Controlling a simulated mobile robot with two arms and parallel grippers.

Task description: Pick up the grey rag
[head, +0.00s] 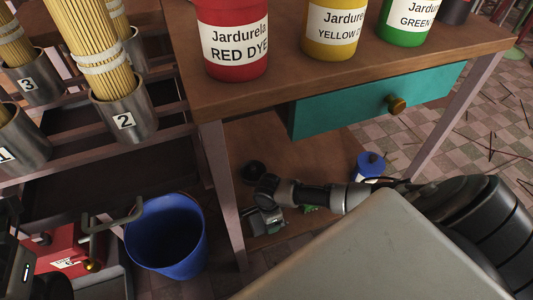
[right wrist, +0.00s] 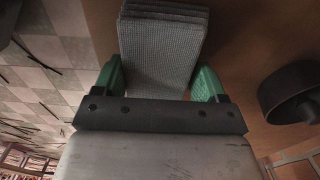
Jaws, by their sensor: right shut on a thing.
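The grey rag (right wrist: 163,45) is a folded, layered, woven cloth in the right wrist view. It lies between the green fingers of my right gripper (right wrist: 160,70), which is shut on it. Brown wood lies behind the rag. In the head view my right arm reaches in from the right to the lower shelf under the table, and I cannot make out the rag there. My left gripper is not in view.
The table (head: 290,75) with dye pots and a teal drawer (head: 350,105) stands over the lower shelf (head: 285,150). A dark round object (right wrist: 295,92) is beside the gripper. A blue bucket (head: 165,235) stands left.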

